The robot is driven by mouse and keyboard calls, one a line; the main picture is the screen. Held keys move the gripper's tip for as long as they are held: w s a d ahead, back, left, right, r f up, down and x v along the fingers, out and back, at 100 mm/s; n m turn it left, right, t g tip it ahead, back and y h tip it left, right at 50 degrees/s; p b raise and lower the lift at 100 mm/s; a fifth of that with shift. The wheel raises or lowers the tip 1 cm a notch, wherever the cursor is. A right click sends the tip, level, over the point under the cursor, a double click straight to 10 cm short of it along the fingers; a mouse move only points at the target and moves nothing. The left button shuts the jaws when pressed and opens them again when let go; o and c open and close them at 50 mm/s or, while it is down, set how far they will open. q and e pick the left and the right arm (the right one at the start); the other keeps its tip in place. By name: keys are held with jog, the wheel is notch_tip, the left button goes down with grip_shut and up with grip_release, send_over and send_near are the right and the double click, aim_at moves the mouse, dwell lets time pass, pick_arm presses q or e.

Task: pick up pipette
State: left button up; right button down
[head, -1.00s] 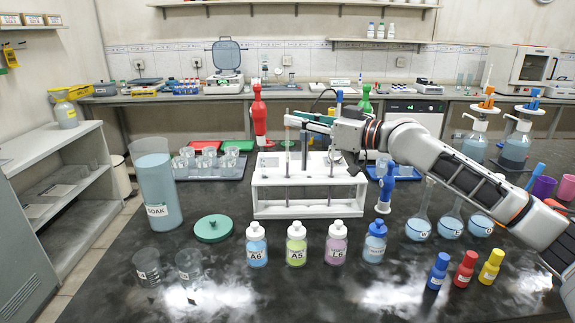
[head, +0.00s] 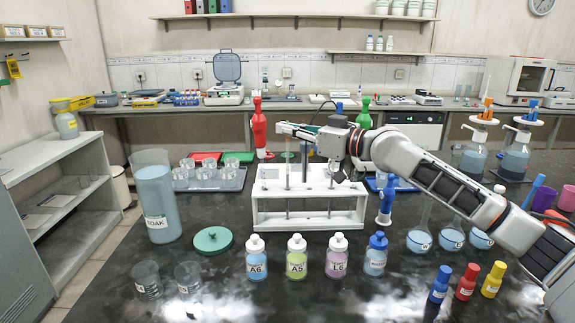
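A white rack (head: 310,222) stands in the middle of the black bench and holds thin upright pipettes. One pipette (head: 288,168) stands at the rack's left part. Another thin pipette (head: 330,178) stands further right. My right gripper (head: 283,128) comes in from the right, level, with its fingers pointing left above the rack. Its fingertips are at the upper end of the left pipette in the picture. I cannot tell whether they touch it or are closed. My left gripper is not in view.
A red pipette filler (head: 259,127) and a green one (head: 364,115) stand behind the rack; a blue one (head: 385,207) stands at its right. Several small bottles (head: 297,260) line its front. A tall SOAK cylinder (head: 156,200) stands left. A glass tray (head: 211,180) is behind left.

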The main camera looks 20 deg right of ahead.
jog(key=shift+r, duration=0.45)
pick_arm(q)
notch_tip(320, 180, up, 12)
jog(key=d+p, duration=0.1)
jog(key=p, duration=1.1)
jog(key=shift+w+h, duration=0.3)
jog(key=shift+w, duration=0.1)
pick_arm(e)
notch_tip(320, 180, up, 28)
jog(key=shift+f, duration=0.2)
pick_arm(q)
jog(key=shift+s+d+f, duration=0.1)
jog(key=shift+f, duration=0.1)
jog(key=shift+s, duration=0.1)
pick_arm(e)
jog(key=shift+f, duration=0.1)
